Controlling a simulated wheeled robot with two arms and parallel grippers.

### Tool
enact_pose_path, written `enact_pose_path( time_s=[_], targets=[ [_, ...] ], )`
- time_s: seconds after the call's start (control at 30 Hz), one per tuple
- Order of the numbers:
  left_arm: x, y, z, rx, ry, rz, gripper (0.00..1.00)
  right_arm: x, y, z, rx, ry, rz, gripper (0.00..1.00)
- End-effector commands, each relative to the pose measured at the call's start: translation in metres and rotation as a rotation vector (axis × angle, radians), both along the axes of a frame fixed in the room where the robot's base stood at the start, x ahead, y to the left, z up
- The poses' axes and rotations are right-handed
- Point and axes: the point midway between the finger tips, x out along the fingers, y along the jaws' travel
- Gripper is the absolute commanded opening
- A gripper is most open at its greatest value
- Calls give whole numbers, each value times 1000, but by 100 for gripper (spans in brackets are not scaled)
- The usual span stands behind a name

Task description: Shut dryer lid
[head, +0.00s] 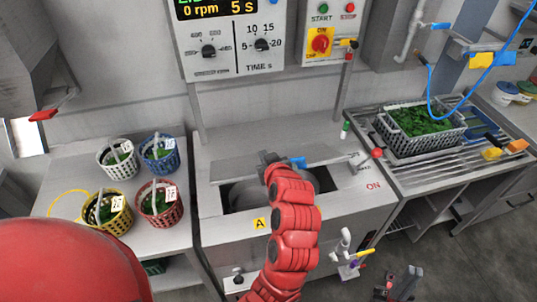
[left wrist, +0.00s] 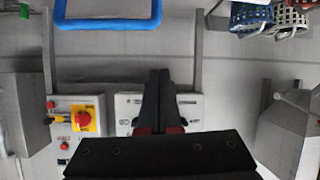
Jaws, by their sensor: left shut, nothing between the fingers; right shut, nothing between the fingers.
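The dryer (head: 330,222) stands in the middle of the head view. Its grey lid (head: 234,167) lies toward the back of the top, and the dark opening with the drum shows in front of it. The lid's blue handle (head: 298,162) also shows large at the top of the left wrist view (left wrist: 107,22). My left gripper (head: 268,158) is shut and empty over the lid, just left of the handle; its fingers show in the left wrist view (left wrist: 159,85). Contact cannot be told. My arm hides part of the opening. My right gripper (head: 405,280) is shut and empty, low at the right.
Several small baskets of greens, including a red one (head: 159,208), stand on the left table. A grey crate of greens (head: 382,128) sits on the right drainboard. A red-knobbed lever (head: 377,154) stands at the dryer's right. The control panel (head: 235,55) hangs behind.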

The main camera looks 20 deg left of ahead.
Motion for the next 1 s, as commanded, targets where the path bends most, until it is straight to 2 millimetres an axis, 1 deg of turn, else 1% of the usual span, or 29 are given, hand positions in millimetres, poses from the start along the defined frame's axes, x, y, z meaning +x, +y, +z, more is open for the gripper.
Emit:
enact_pose_path(
  time_s=[0.03, 0.27, 0.4, 0.6, 1.0],
  targets=[
    [7, 8, -1, 0, 6, 5, 0, 0, 0, 10, 0, 0, -1, 0],
    [42, 33, -21, -1, 3, 2, 0, 1, 0, 31, 1, 1, -1, 0],
    [32, 20, -37, 1, 4, -6, 0, 1, 0, 43, 1, 2, -1, 0],
    [24, 12, -50, 1, -1, -4, 0, 1, 0, 49, 1, 2, -1, 0],
    [23, 11, -53, 2, -3, -4, 0, 1, 0, 48, 1, 2, -1, 0]
  ],
)
